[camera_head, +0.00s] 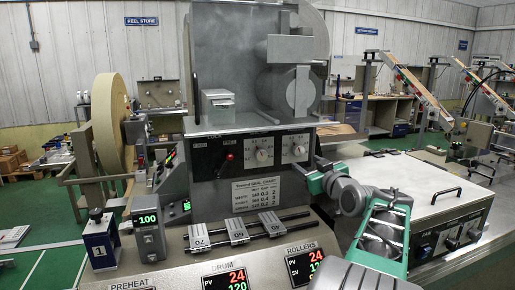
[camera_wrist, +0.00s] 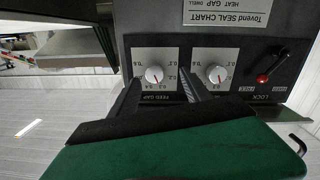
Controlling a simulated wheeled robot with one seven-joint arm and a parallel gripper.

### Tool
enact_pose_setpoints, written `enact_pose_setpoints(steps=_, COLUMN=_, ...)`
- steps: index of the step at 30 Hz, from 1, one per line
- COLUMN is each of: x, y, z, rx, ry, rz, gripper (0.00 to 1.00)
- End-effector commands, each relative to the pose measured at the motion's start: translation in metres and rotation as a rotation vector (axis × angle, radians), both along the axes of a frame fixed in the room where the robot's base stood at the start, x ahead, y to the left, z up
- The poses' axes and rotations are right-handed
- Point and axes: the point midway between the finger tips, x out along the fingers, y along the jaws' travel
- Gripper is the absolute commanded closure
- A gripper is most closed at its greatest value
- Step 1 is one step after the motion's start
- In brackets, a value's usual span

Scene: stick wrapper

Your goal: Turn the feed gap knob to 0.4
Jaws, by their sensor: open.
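The feed gap knob (camera_wrist: 154,75) is a small white dial with a red mark on a pale scale plate, seen upside down in the wrist view. Its red mark lies toward the lower side of the dial; the exact reading is too small to tell. It is the right-hand knob (camera_head: 299,151) on the dark panel in the head view. My gripper (camera_wrist: 157,92) is open and empty, its dark fingers reaching toward the panel on either side of this knob. Its green body fills the bottom of the wrist view. In the head view my gripper (camera_head: 319,172) is just right of the seal chart.
A second, similar knob (camera_wrist: 215,74) sits beside the feed gap knob. The red-tipped lock lever (camera_wrist: 263,77) is farther along the panel. The seal chart (camera_head: 257,194) is below the knobs. A rail with numbered sliders (camera_head: 237,231) runs in front.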

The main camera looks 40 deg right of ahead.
Motion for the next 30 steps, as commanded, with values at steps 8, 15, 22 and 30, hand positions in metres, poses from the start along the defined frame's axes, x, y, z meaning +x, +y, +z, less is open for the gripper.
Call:
enact_pose_setpoints(steps=8, x=0.013, y=-0.021, z=0.016, rx=-0.029, ry=-0.046, rz=-0.004, gripper=0.44)
enact_pose_setpoints(steps=15, x=0.058, y=-0.031, z=0.015, rx=-0.028, ry=-0.044, rz=0.002, gripper=0.44)
enact_pose_setpoints(steps=22, x=0.068, y=-0.036, z=0.013, rx=-0.031, ry=-0.045, rz=-0.003, gripper=0.44)
enact_pose_setpoints(steps=30, x=0.066, y=-0.038, z=0.013, rx=-0.03, ry=-0.044, rz=-0.006, gripper=0.56)
